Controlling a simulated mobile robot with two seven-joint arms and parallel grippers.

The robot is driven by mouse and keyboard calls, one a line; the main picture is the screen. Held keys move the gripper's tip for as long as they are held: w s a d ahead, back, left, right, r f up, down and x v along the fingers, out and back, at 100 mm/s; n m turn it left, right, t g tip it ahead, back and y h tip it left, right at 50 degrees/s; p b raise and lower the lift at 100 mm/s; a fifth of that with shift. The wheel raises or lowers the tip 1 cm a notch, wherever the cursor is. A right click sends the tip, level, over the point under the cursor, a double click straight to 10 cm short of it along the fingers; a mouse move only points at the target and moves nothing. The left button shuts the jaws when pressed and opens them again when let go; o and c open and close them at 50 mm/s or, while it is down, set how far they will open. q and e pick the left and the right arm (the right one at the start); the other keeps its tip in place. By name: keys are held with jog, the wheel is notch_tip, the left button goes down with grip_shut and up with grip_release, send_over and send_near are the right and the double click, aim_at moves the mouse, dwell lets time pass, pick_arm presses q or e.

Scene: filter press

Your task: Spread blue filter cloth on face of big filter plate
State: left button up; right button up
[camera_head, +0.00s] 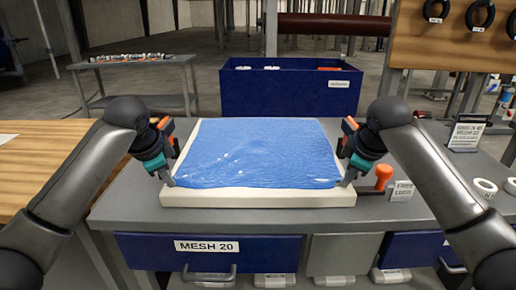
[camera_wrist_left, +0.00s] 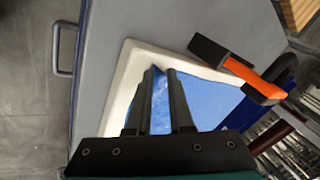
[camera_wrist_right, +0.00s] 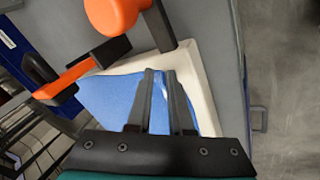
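The blue filter cloth (camera_head: 258,152) lies spread over the pale filter plate (camera_head: 258,197) on the grey bench. The cloth covers most of the face, with small wrinkles at the left and near edges. The plate's pale rim shows along the front. My left gripper (camera_head: 172,181) is at the cloth's near left corner; blue cloth shows between its narrow-set fingers in the left wrist view (camera_wrist_left: 161,72). My right gripper (camera_head: 346,180) is at the near right corner, with blue cloth between its fingers in the right wrist view (camera_wrist_right: 158,73). Both appear shut on the cloth.
An orange knob (camera_head: 383,172) stands right of the plate beside a small sign (camera_head: 402,191). Orange-handled black levers flank the plate, one in the left wrist view (camera_wrist_left: 255,84) and one in the right (camera_wrist_right: 75,76). A blue bin (camera_head: 290,92) stands behind. White rolls (camera_head: 484,187) lie right.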

pick_arm(q)
jog(key=o, duration=0.5)
jog(key=shift+d, duration=0.1)
pick_arm(e)
jog(key=o, duration=0.5)
jog(key=shift+a, duration=0.15)
pick_arm(q)
jog(key=v, duration=0.5)
jog(key=s+v, duration=0.1)
jog(key=v, duration=0.4)
jog(key=shift+s+r, duration=0.15)
pick_arm(e)
jog(key=v, duration=0.5)
jog(key=s+v, duration=0.1)
jog(key=v, duration=0.4)
jog(key=shift+s+r, duration=0.15)
